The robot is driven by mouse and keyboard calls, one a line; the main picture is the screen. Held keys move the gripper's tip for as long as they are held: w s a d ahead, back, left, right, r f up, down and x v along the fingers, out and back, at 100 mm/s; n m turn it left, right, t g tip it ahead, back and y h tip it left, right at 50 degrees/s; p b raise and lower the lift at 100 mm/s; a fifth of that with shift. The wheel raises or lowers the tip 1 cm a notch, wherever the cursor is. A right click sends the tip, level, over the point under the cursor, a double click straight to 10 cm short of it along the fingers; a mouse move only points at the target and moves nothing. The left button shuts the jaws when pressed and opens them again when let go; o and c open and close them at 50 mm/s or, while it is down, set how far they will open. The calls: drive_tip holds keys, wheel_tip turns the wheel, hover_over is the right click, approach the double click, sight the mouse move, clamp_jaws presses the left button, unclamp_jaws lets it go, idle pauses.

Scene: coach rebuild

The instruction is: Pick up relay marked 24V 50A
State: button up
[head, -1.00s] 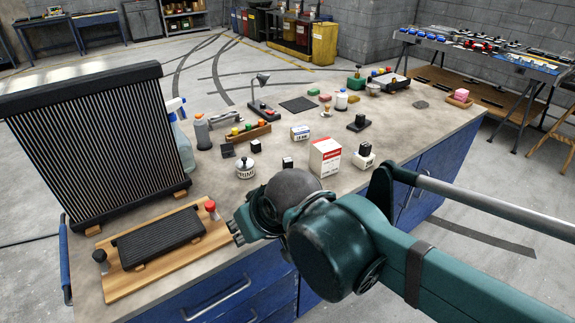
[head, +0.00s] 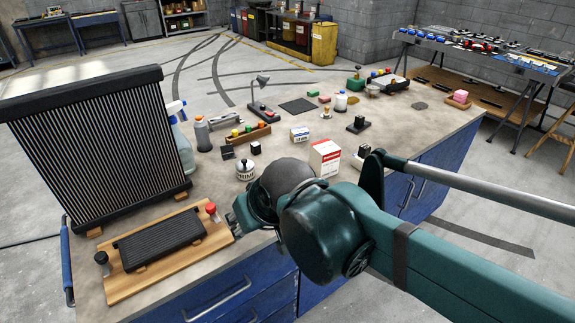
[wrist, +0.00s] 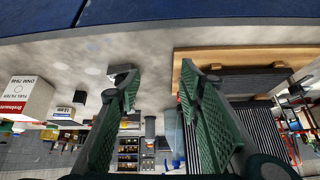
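No marking 24V 50A can be read on anything, so I cannot tell which piece is the relay. Another black block (head: 364,150) sits on a pale base right of the red and white carton (head: 325,158).
A wooden board (head: 125,280) with a black finned part and red and black knobs is left of my gripper. A tall radiator (head: 95,145) stands behind it. A wooden rack (head: 247,137), a lamp and several small items fill the bench's middle and back.

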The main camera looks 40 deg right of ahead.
drive_tip(key=w+d+r+m+g+p, duration=0.2)
drive_tip(key=w+d+r+m+p, duration=0.1)
drive_tip(key=w+d+m+p, duration=0.3)
drive_tip(key=w+d+r+m+g+p, duration=0.1)
drive_tip(key=w+d+r+m+p, duration=0.3)
drive_tip(key=w+d+p, duration=0.3)
drive_tip(key=w+d+f+m+g+p, duration=0.1)
drive_tip(key=w+d+f+m+p, duration=0.1)
drive_tip(key=w+d+m+p, duration=0.1)
drive_tip(key=w+d+f+m+g+p, duration=0.1)
drive_tip(key=w+d+f+m+p, duration=0.1)
drive_tip(key=d, duration=0.4)
drive_tip(key=w+d+f+m+g+p, duration=0.1)
drive_tip(key=w+d+m+p, duration=0.2)
drive_tip(key=d+m+p, duration=0.1)
drive_tip(key=shift+w+d+f+m+g+p, duration=0.25)
drive_tip(key=shift+w+f+m+p, duration=0.2)
drive_tip(key=shift+p, duration=0.35)
drive_tip(key=shift+d+f+m, duration=0.45)
drive_tip(key=shift+f+p, duration=0.3)
drive_tip(key=shift+f, duration=1)
drive_tip(key=shift+f, duration=0.15)
